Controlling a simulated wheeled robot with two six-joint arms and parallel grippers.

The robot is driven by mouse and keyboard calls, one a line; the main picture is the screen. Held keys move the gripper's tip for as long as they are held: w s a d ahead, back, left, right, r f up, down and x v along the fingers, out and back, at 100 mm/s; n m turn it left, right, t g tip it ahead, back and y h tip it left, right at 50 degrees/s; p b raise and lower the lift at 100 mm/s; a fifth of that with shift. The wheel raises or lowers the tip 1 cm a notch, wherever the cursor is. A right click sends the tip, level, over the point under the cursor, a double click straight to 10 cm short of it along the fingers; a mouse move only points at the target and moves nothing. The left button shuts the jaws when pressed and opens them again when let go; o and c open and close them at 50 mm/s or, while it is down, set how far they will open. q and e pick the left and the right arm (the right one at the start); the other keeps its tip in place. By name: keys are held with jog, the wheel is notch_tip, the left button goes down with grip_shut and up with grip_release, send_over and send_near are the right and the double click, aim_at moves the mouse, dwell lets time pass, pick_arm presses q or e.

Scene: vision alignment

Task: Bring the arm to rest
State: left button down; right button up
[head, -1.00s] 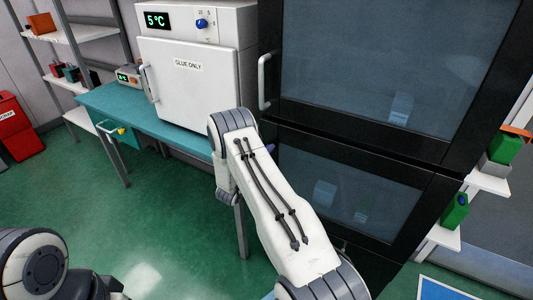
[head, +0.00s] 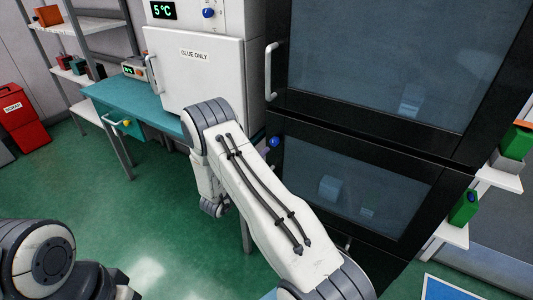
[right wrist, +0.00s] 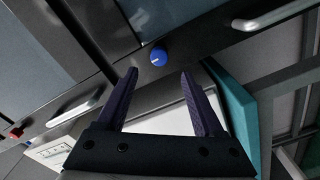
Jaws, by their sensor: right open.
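My right arm (head: 262,205) reaches up from the bottom right of the head view. It is bent at a grey joint in front of the white cabinet and the black cabinet, and its forearm hangs down beyond. In the right wrist view my right gripper (right wrist: 158,82) is open, with two dark fingers apart and nothing between them. A blue knob (right wrist: 158,56) shows just past its fingertips; I cannot tell how far off it is. Of my left arm (head: 45,260), only a rounded joint and dark links show at the lower left; its gripper is out of view.
A white "GLUE ONLY" cabinet (head: 195,75) stands on a teal table (head: 120,100). A tall black glass-doored cabinet (head: 375,135) stands right of it. A red bin (head: 22,118) and shelves (head: 85,27) are at the left. Open green floor (head: 110,185) lies in front.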

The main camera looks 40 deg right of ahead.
jog(key=shift+v, duration=1.05)
